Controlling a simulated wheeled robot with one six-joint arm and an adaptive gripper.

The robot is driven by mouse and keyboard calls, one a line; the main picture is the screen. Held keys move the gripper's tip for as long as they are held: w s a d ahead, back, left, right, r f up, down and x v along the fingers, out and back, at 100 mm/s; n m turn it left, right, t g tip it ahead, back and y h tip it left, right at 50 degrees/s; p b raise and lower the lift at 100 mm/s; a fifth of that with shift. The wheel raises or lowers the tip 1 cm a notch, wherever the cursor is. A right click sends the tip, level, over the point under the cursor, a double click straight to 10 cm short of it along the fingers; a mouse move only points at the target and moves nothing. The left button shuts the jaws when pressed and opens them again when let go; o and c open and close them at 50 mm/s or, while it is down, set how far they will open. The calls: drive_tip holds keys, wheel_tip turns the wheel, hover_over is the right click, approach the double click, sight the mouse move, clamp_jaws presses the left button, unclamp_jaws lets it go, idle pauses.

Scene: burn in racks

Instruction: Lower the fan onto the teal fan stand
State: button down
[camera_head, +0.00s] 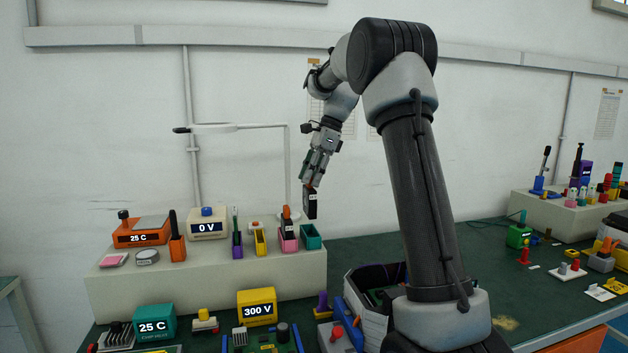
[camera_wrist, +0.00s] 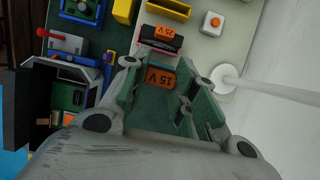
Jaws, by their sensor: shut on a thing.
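My gripper (camera_head: 312,184) is shut on the fan, a dark upright block (camera_head: 310,203) with a small white label. In the wrist view an orange face marked 15 V (camera_wrist: 160,78) shows between the fingers and appears to be the fan's. The teal fan stand (camera_head: 312,238) is an open holder at the right end of the pale raised shelf. The fan hangs above it, apart from it, with a small gap in the head view.
A pink stand (camera_head: 288,243) holding an orange-topped block is close on the left. Yellow (camera_head: 260,242) and purple (camera_head: 237,245) holders follow along the pale shelf (camera_head: 210,285). A thin white post (camera_head: 287,165) rises behind. An open bin (camera_head: 372,280) is below right.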

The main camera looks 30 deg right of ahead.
drive_tip(key=shift+d+f, duration=0.1)
drive_tip(key=shift+f, duration=4.05)
drive_tip(key=c, duration=1.1)
unclamp_jaws()
drive_tip(key=shift+o, duration=0.2)
drive_tip(key=shift+r, duration=0.1)
